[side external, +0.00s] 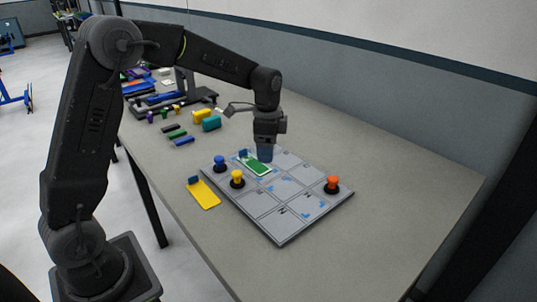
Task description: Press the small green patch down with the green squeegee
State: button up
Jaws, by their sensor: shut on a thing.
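The small green patch (258,167) lies on the grey grid board (283,234), with a pale edge and a small blue tab at its far left end. My gripper (266,151) is over the far side of the board, pointing down, just behind the patch. It is shut on a dark blue-teal block (265,155), whose lower end is at or close to the board by the patch's far edge. I cannot tell whether it touches the patch. The block looks bluish, and I cannot make out its full shape. A small green bar (177,134) lies on the table at the left.
Blue (219,163), yellow (237,178) and orange (332,185) knobs stand on the board. A yellow patch (203,193) lies left of it. Yellow (197,117) and teal (211,124) blocks and a dark rack (170,103) are farther back. The table's right side is clear.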

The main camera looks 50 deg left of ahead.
aim_at(263, 171)
jog(key=a+m, duration=0.1)
jog(key=m, duration=0.2)
jog(key=shift+w+a+f+m, duration=0.1)
jog(key=shift+w+a+m, duration=0.2)
jog(key=shift+w+a, duration=0.1)
jog(key=shift+w+a+f+m, duration=0.15)
jog(key=shift+a+f+m, duration=0.2)
jog(key=shift+f+m, duration=0.7)
jog(key=shift+w+a+f+m, duration=0.1)
jog(key=shift+a+f+m, duration=0.4)
jog(key=shift+f, duration=0.8)
jog(key=shift+w+a+f+m, duration=0.15)
jog(key=shift+a+f+m, duration=0.05)
jog(key=shift+f+m, duration=0.9)
